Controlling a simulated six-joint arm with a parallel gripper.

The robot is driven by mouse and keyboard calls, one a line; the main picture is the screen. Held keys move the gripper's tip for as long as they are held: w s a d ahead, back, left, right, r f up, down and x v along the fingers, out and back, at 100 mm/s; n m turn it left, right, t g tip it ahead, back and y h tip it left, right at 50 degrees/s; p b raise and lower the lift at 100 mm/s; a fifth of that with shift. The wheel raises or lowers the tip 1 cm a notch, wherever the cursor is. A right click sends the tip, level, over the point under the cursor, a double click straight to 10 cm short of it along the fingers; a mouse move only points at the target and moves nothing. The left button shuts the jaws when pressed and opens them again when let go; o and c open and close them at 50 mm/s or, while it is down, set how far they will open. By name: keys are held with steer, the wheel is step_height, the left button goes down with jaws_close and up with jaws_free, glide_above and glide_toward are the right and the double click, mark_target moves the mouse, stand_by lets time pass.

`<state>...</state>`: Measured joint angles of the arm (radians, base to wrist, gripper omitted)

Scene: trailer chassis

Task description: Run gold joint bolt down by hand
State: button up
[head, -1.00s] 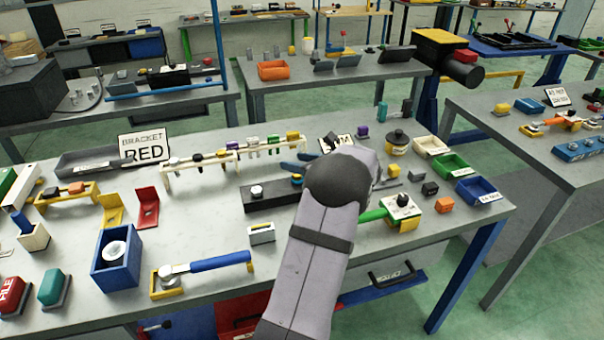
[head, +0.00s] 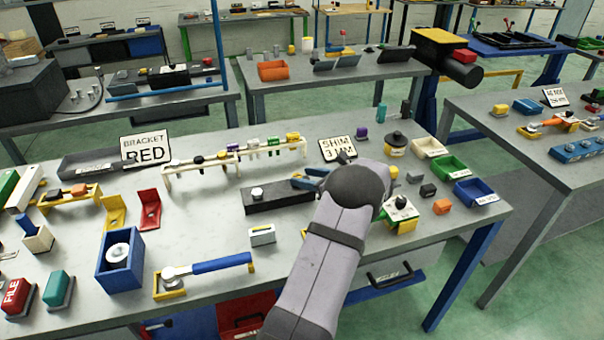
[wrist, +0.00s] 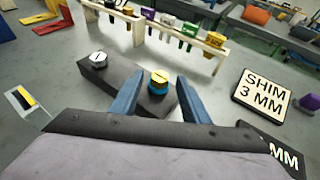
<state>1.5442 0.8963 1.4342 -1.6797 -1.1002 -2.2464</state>
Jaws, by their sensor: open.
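A dark joint bar (head: 264,206) lies on the bench, and it also crosses the middle of the wrist view (wrist: 118,80). A silver bolt head (wrist: 97,59) sits at its left end and shows in the head view (head: 257,192). The gold joint bolt (wrist: 159,76) stands at the right end, with a blue ring (wrist: 158,89) under its head. My gripper (wrist: 160,84) is open, with one blue finger on each side of the gold bolt in the picture and gaps on both sides. I cannot tell the height gap. In the head view my gripper (head: 309,179) hides the gold bolt.
A rack with several coloured clips (head: 236,156) stands behind the bar. A "SHIM 3 MM" sign (wrist: 262,95) stands to the right. Bare bench shows left of the bar.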

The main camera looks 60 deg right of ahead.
steer(key=shift+x, duration=1)
steer(key=c, duration=1.1)
steer(key=shift+o, duration=0.2)
steer(key=shift+f+m+h+b, duration=0.1)
steer(key=shift+m+h+b, duration=0.2)
steer(key=shift+b, duration=0.35)
